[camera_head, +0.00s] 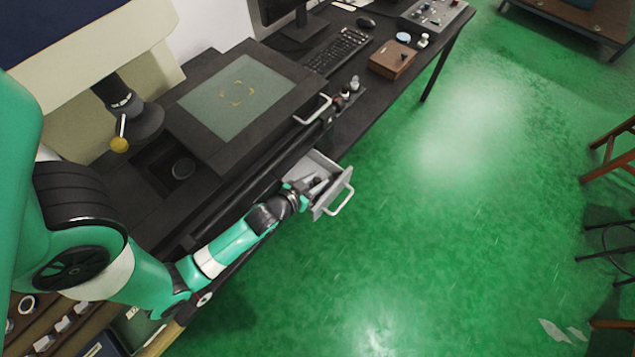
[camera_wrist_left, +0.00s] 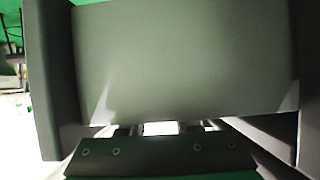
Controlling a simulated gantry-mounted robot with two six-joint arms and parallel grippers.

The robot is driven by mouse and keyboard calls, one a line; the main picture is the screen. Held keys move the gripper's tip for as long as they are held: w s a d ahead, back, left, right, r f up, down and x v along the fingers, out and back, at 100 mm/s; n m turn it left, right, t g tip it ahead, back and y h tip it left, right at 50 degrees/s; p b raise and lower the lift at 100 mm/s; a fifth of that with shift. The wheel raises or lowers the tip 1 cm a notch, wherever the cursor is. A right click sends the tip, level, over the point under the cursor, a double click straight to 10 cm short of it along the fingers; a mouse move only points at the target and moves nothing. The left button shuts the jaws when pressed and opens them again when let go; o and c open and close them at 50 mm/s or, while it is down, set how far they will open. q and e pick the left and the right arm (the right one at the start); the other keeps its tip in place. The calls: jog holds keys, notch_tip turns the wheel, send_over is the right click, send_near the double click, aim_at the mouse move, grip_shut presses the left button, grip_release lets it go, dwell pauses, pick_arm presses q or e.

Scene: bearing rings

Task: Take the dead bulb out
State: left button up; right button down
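No bulb can be clearly made out in either view. My left gripper (camera_head: 311,186) is at the open drawer (camera_head: 329,208) on the front of the dark machine, with its fingers in or just over the drawer's mouth. A small dark piece (camera_head: 317,180) shows at the fingertips, too small to identify. In the left wrist view a broad grey-green panel (camera_wrist_left: 180,60) fills the middle, with dark upright parts close on both sides. Whether these are my fingers, and whether they grip anything, is unclear. My right gripper is not in view.
The drawer's light handle (camera_head: 341,202) sticks out over the green floor. A second handle (camera_head: 313,110) sits above it, below the glass plate (camera_head: 240,97). Small knobs (camera_head: 350,86) stand nearby. A brown box (camera_head: 391,60) and keyboard (camera_head: 338,50) lie farther back.

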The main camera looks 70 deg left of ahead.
aim_at(319, 179)
pick_arm(q)
grip_shut()
jog(key=shift+r+p, duration=0.35)
jog(key=shift+r, duration=0.25)
jog(key=r, duration=0.1)
jog(key=r+p, duration=0.1)
jog(key=r, duration=0.1)
jog(key=shift+w, duration=0.2)
jog(key=w+d+r+p, duration=0.1)
jog(key=w+r+p, duration=0.1)
jog(key=w+r, duration=0.6)
jog(key=w, duration=0.5)
jog(key=shift+w+d+r+p, duration=0.3)
jog(key=shift+r+p, duration=0.1)
